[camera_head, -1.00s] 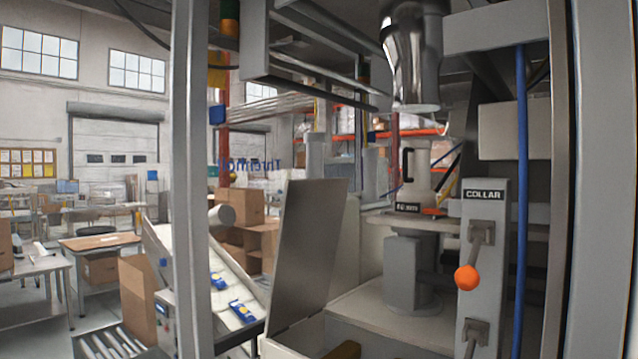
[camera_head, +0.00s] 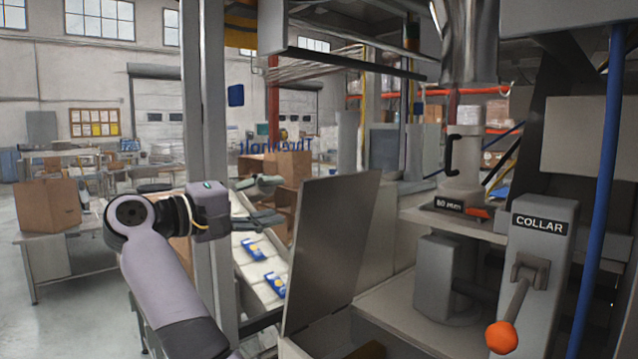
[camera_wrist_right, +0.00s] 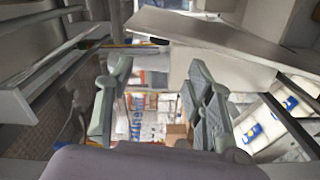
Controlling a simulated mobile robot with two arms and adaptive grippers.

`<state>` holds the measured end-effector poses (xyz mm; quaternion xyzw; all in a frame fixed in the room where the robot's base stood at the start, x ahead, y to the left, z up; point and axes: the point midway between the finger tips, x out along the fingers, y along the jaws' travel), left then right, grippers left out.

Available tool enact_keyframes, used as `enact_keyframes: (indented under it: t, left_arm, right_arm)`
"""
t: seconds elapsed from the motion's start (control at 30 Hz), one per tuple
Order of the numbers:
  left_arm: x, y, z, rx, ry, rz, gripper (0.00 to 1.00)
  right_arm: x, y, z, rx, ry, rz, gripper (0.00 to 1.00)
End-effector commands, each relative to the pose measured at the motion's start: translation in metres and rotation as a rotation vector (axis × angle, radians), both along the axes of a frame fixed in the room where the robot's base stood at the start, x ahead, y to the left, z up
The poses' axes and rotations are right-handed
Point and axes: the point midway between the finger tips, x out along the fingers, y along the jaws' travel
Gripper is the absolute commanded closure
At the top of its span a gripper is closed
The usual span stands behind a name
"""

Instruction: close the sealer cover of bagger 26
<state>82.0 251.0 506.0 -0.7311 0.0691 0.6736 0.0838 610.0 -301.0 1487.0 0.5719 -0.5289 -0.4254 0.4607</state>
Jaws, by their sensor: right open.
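The sealer cover (camera_head: 332,250) is a flat grey metal panel, standing raised and tilted at the front left of the bagger. Its lower edge meets an open box-like housing whose inside is partly hidden. My right gripper (camera_head: 270,200) is open and empty to the left of the cover, its fingers pointing toward it and apart from it. In the right wrist view, my gripper (camera_wrist_right: 160,90) has both fingers spread, and the light panel crossing above the right finger looks like the cover (camera_wrist_right: 205,38). My left gripper is out of view.
A grey post (camera_head: 206,130) stands close behind my right wrist. To the right are a collar block (camera_head: 545,235) with an orange-knobbed lever (camera_head: 501,337) and a blue vertical pipe (camera_head: 603,180). A sloped conveyor (camera_head: 262,262) carries blue-and-yellow packs behind the gripper.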

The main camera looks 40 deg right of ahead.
Motion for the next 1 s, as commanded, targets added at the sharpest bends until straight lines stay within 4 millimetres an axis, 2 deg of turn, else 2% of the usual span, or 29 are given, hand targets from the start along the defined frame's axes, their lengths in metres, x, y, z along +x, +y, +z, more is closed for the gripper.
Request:
enact_keyframes:
  t: [0.03, 0.2, 0.37, 0.5, 0.7, 1.0]
  left_arm:
    - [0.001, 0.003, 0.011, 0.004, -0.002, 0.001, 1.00]
    - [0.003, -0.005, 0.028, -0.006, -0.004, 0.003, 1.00]
    - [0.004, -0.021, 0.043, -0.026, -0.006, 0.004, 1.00]
    - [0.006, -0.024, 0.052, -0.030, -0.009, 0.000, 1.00]
    - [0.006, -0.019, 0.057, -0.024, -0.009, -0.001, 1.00]
    - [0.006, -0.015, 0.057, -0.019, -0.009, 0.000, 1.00]
  right_arm:
    - [0.000, -0.014, 0.005, -0.002, 0.001, -0.006, 0.52]
    - [0.003, -0.051, 0.006, -0.004, 0.004, -0.005, 0.52]
    - [0.006, -0.082, 0.005, -0.005, 0.004, -0.004, 0.52]
    - [0.008, -0.102, 0.004, -0.004, 0.005, -0.002, 0.52]
    - [0.009, -0.116, 0.002, -0.003, 0.003, -0.001, 0.52]
    - [0.009, -0.117, 0.000, -0.002, 0.003, 0.000, 0.53]
